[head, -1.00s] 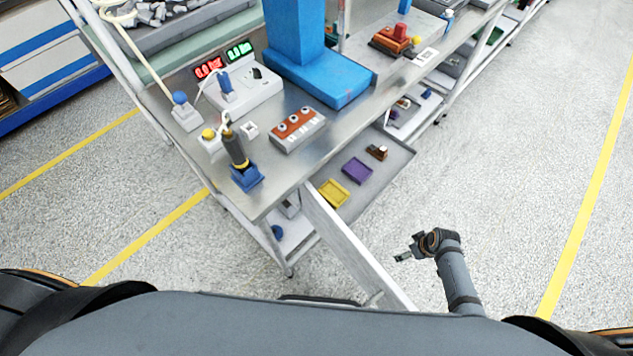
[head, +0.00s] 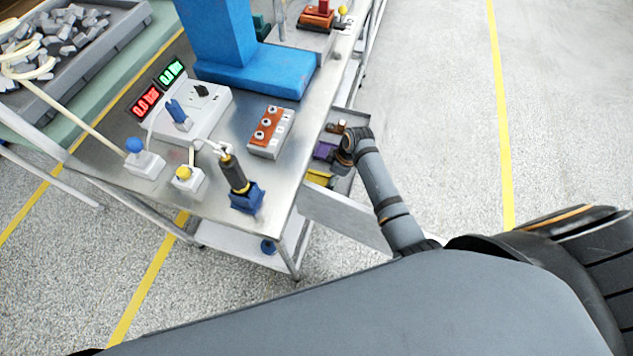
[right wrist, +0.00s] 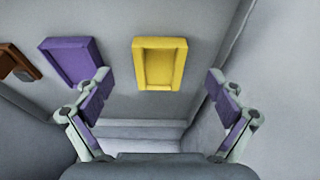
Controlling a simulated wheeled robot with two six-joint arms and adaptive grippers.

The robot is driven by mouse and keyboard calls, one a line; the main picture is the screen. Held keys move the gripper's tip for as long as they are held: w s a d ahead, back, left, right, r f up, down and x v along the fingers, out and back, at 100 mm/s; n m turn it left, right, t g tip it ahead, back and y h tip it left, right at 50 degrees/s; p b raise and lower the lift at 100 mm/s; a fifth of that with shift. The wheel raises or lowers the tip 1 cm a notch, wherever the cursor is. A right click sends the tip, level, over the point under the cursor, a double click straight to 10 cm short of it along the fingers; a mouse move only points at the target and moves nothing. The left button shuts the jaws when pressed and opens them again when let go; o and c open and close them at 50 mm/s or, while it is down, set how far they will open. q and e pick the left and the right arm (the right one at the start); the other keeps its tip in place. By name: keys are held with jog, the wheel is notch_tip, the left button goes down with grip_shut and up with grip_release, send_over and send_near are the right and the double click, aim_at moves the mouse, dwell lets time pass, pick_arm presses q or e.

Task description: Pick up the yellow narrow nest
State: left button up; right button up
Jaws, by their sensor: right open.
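The yellow narrow nest (right wrist: 160,63) is a small open rectangular tray lying on the grey floor of a drawer (right wrist: 140,113). In the right wrist view it lies beyond and between the fingertips of my right gripper (right wrist: 158,88). The gripper is open, empty and apart from the nest. In the head view the yellow nest (head: 319,178) shows only in part, cut off by the bench edge and my right arm. My right gripper is hidden there behind its wrist. My left gripper is not in view.
A purple nest (right wrist: 72,61) lies just left of the yellow one. A brown piece (right wrist: 20,62) lies farther left. Drawer walls rise close on the right (right wrist: 222,50). The bench top (head: 218,195) overhangs the drawer and carries a screwdriver in a blue holder (head: 247,197).

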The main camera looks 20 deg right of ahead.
aim_at(317, 181)
jog(key=shift+w+a, duration=0.6)
jog(key=shift+a, duration=0.2)
jog(key=x, duration=0.3)
jog(key=b+x, duration=0.1)
jog(key=x, duration=0.1)
jog(key=shift+w+a+f, duration=0.1)
jog(key=shift+w+a, duration=0.15)
jog(key=shift+a, duration=0.1)
jog(key=c, duration=1.5)
